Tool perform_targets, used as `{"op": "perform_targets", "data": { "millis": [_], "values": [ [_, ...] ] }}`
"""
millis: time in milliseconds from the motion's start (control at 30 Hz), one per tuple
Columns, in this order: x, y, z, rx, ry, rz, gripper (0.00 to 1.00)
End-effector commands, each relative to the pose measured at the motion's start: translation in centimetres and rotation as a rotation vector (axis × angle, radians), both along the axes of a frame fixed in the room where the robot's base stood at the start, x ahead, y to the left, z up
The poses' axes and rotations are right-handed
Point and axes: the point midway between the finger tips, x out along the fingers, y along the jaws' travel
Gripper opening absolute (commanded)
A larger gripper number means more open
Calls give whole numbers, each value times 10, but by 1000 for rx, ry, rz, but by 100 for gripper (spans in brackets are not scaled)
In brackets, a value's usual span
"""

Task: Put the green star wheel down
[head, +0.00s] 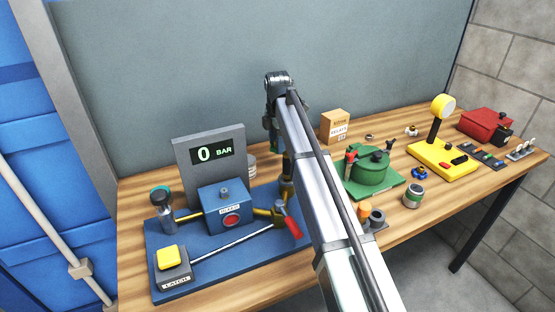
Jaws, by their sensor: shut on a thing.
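My gripper (273,138) hangs down behind my arm link, above the back edge of the blue base board (180,253). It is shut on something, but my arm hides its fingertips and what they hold. I cannot make out a green star wheel in the jaws. Just below my gripper stands a dark upright fitting with a yellow lower part (287,188), partly hidden. A valve post (161,208) with a teal rim around its top stands at the board's left. A small blue star-shaped knob (391,173) lies on the table at the right.
The board carries a gauge panel (181,158) reading 0 BAR, a blue box (222,209), a red-handled lever (290,222) and a yellow button (169,257). A carton (335,126), green pot (371,164), can (413,195) and yellow device (440,157) stand on the wooden table (430,225).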

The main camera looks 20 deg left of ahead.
Motion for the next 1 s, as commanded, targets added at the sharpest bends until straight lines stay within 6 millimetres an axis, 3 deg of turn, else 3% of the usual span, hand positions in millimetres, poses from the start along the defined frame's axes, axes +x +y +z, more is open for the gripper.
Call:
{"op": "perform_targets", "data": {
  "millis": [100,533,1000],
  "values": [
    [-1,-1,-19,-1,1,0,18],
    [-1,-1,-61,-1,1,1,18],
    [0,0,-68,0,0,1,18]
  ]
}}
